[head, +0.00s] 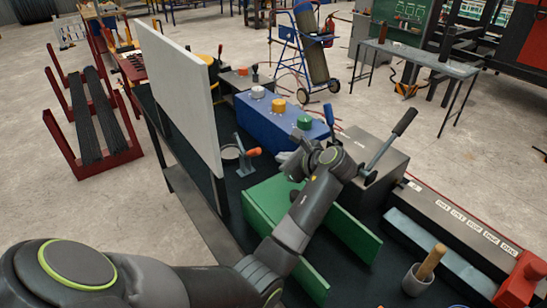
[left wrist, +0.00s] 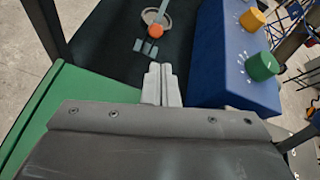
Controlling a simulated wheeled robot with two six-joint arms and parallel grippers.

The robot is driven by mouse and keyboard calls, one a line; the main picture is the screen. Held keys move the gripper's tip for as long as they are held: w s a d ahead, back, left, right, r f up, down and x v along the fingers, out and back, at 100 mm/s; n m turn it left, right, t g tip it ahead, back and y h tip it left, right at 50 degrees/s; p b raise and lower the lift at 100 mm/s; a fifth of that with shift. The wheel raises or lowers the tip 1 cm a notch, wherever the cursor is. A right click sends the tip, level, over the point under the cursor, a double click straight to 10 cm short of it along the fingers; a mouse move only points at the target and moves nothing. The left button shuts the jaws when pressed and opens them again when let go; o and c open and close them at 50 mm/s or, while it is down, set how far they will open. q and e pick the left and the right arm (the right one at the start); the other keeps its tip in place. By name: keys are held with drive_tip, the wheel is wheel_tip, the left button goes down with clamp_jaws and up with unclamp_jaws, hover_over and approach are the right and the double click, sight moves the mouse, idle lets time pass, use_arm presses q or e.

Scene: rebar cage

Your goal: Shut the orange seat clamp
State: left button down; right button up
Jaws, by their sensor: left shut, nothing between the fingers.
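The seat clamp (head: 244,162) is a small grey toggle clamp with an orange handle tip (head: 254,152). It stands on the dark bench top beside a pale ring, right of the upright light panel. Its orange tip (left wrist: 155,30) also shows in the left wrist view, beyond my fingertips. My right gripper is not in view.
A blue box (head: 262,115) with white, yellow and green knobs stands behind my left gripper. Green plates (head: 350,232) stand beneath my arm. A light panel (head: 178,90) rises left of the clamp. A grey box with a black-handled lever (head: 385,142) stands right.

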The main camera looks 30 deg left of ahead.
use_arm(q)
drive_tip(key=shift+s+d+f+m, duration=0.3)
drive_tip(key=shift+s+d+m, duration=0.25)
drive_tip(key=shift+s+m, duration=0.15)
drive_tip(key=shift+w+a, duration=0.1)
drive_tip(key=shift+a, duration=0.05)
drive_tip(key=p+x, duration=0.1)
drive_tip(key=x, duration=0.8)
drive_tip(key=shift+a, duration=0.35)
drive_tip(key=shift+w+p, duration=0.2)
drive_tip(key=shift+p, duration=0.1)
